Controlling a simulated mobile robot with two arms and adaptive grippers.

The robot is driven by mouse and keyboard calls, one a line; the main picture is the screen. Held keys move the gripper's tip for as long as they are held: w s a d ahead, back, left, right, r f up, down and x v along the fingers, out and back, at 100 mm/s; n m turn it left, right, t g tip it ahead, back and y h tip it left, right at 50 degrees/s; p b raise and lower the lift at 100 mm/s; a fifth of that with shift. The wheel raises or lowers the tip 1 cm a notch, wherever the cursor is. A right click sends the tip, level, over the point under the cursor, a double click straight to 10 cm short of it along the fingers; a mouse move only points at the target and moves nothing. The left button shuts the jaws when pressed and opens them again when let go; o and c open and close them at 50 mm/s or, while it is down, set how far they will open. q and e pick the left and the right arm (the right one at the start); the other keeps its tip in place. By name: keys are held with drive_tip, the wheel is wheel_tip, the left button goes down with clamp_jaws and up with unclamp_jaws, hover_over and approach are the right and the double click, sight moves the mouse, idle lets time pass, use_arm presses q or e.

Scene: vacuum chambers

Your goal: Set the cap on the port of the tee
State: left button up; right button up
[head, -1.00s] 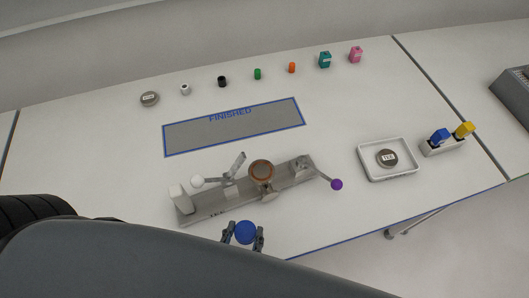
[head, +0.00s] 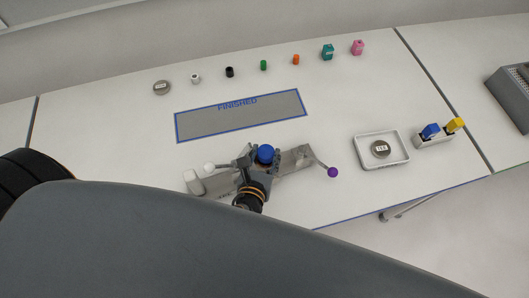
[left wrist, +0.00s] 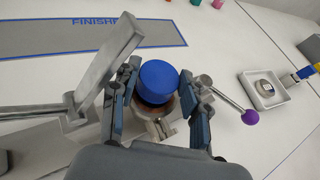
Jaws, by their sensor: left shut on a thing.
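The blue cap (head: 265,153) is held between the fingers of my left gripper (head: 258,160), which is shut on it. In the left wrist view the cap (left wrist: 157,82) sits between the two fingertips (left wrist: 156,88), right over the tee's round copper-coloured port (left wrist: 156,108). The cap hides most of the port, and I cannot tell whether it touches it. The tee is held in a grey metal fixture (head: 292,160) with a white-knobbed lever (head: 209,168) on the left and a purple-knobbed lever (head: 332,172) on the right. My right gripper is not in view.
A white tray (head: 361,158) holding a round labelled disc (head: 380,149) is to the right. Beyond it a holder carries a blue and a yellow piece (head: 455,125). The mat marked FINISHED (head: 240,116) is empty. Several small parts line the back.

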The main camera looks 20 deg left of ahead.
use_arm(q)
drive_tip(key=shift+s+f, duration=0.1)
drive_tip(key=shift+f, duration=0.2)
drive_tip(key=shift+s+d, duration=0.1)
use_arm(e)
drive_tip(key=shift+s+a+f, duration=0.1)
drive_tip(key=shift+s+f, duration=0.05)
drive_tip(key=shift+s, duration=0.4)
use_arm(q)
drive_tip(key=o, duration=0.5)
drive_tip(key=shift+f, duration=0.1)
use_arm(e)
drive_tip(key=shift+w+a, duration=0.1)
use_arm(q)
drive_tip(key=shift+s+r, duration=0.1)
drive_tip(key=shift+r, duration=0.1)
drive_tip(key=b+v, duration=0.3)
drive_tip(key=v, duration=0.8)
drive_tip(key=shift+s, duration=0.35)
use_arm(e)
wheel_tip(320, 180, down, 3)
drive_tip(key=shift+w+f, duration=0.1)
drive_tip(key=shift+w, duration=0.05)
